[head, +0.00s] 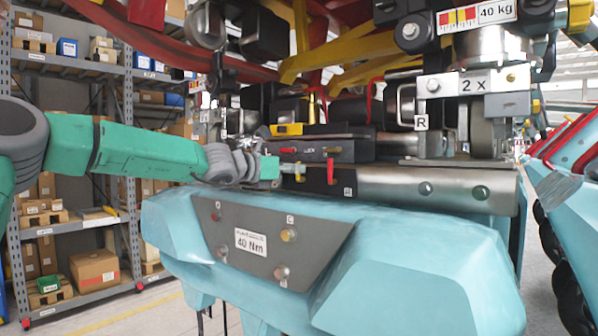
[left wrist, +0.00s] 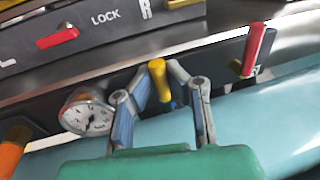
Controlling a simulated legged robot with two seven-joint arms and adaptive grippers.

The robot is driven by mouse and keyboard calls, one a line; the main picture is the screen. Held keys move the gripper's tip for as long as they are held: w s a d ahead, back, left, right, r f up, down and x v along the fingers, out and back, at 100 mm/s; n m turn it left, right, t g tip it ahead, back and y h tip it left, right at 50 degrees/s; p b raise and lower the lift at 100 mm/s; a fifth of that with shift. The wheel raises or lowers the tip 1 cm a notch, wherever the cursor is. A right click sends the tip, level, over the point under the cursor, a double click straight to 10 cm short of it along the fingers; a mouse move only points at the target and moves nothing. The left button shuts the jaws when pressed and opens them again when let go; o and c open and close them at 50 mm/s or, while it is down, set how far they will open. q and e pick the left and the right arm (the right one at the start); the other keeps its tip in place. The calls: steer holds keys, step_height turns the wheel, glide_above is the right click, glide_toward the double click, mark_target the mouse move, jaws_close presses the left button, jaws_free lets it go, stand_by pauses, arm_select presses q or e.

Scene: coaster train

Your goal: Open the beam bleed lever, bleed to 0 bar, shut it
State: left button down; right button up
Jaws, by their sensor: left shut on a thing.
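A lever with a yellow grip (left wrist: 158,75) stands up from the dark panel between the fingertips of my left gripper (left wrist: 164,82) in the left wrist view. The fingers are shut on it. A round white-faced pressure gauge (left wrist: 87,112) sits just left of the fingers; its needle is too small to read surely. In the head view my left gripper (head: 286,168) reaches in from the left to the front of the beam (head: 395,185), and the lever is mostly hidden there. My right gripper is not in view.
A red-gripped lever (left wrist: 253,50), also in the head view (head: 330,170), stands close to the right. Another red lever (left wrist: 57,38) lies flat on the panel marked LOCK above. The blue car nose (head: 400,250) lies just below. Shelves (head: 75,70) stand at left.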

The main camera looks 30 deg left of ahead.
arm_select(q)
steer(key=shift+a, duration=0.15)
steer(key=c, duration=1.7)
jaws_free()
steer(key=shift+o, duration=0.6)
steer(key=shift+s+a+r, duration=0.1)
steer(key=shift+s+a, duration=0.1)
steer(key=shift+s, duration=0.15)
steer(key=shift+a, duration=0.1)
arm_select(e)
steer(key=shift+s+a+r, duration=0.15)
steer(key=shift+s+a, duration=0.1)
arm_select(q)
steer(key=shift+s+a, duration=0.1)
steer(key=shift+s, duration=0.25)
steer(key=v, duration=0.5)
steer(key=shift+s, duration=0.25)
steer(key=shift+s+a, duration=0.45)
steer(key=shift+s, duration=0.05)
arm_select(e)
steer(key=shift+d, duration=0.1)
